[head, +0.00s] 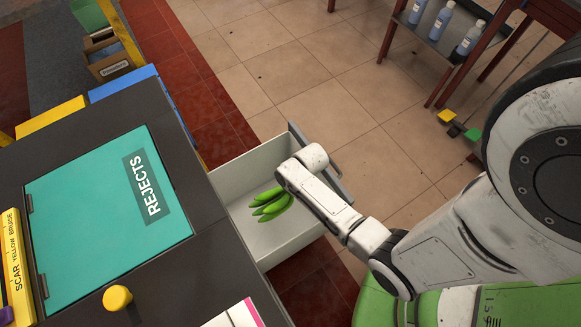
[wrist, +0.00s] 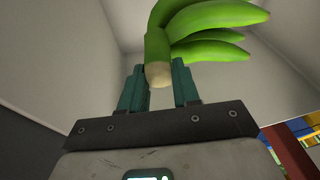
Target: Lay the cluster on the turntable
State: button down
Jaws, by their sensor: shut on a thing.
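The cluster is a bunch of green bananas (head: 268,203). In the head view it shows within the outline of an open, light grey drawer (head: 258,262). In the wrist view the bananas (wrist: 205,25) fan out to the upper right. My gripper (wrist: 158,80) has its teal fingers on either side of the cut stem end and is shut on it. The head view hides the fingers behind my wrist. I cannot tell whether the bananas touch the drawer floor. I do not see a turntable that I can make out in either view.
The drawer's walls stand close around the cluster. Left of it is a dark cabinet top with a teal REJECTS panel (head: 105,225) and a yellow knob (head: 117,298). A shelf with bottles (head: 440,20) stands at the upper right. The tiled floor (head: 330,100) beyond the drawer is clear.

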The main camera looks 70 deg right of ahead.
notch_tip(320, 180, up, 23)
jog(key=p, duration=2.1)
jog(key=shift+p, duration=0.4)
